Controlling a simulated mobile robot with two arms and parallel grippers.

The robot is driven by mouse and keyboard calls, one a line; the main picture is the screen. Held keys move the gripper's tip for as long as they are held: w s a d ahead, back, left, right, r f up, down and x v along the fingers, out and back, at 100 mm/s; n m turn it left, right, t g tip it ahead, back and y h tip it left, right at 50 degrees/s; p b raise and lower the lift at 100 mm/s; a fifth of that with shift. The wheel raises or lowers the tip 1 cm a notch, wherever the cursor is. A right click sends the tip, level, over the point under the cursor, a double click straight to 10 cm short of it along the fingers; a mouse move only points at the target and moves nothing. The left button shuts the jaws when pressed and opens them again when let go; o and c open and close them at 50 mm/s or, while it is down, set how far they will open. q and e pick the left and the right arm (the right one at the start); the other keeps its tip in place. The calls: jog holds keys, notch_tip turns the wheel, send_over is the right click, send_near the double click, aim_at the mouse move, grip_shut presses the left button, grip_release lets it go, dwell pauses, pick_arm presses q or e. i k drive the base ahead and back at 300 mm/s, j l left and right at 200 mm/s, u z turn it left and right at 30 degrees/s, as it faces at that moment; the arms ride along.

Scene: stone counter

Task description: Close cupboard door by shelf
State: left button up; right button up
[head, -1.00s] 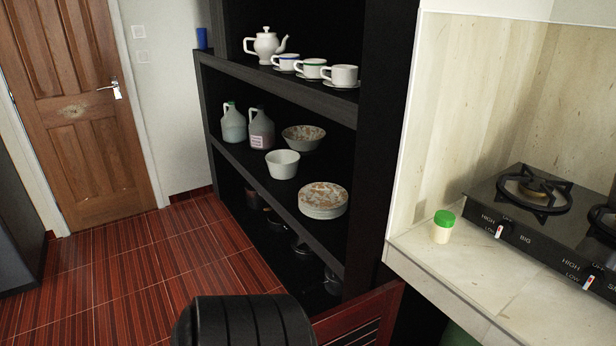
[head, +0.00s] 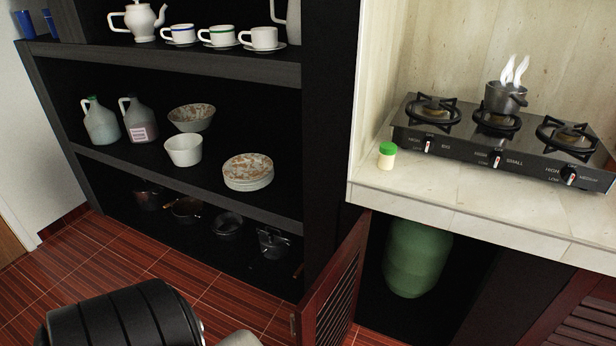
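The cupboard door (head: 335,283) by the shelf is reddish-brown with a slatted panel. It stands open below the left end of the stone counter, swung out toward me. A small handle shows near its free edge. The black open shelf (head: 190,170) stands just left of it. Part of my arm, black and ribbed, shows at the bottom left, left of the door and apart from it in the picture. Neither gripper's fingers are in view.
A green gas cylinder (head: 416,258) stands inside the open cupboard. Another slatted door (head: 577,318) shows at the bottom right. The stone counter (head: 480,205) carries a stove (head: 497,137) with a steaming pot and a green-lidded jar (head: 387,155). Red tiled floor (head: 165,268) is clear in front of the shelf.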

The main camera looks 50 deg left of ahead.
aim_at(325, 316)
jog(key=j, duration=0.5)
jog(key=k+j+z, duration=0.1)
jog(key=j, duration=0.95)
jog(key=k+j+z, duration=0.1)
jog(key=j, duration=0.4)
jog(key=k+j, duration=0.1)
jog(key=j, duration=0.4)
jog(key=z, duration=0.05)
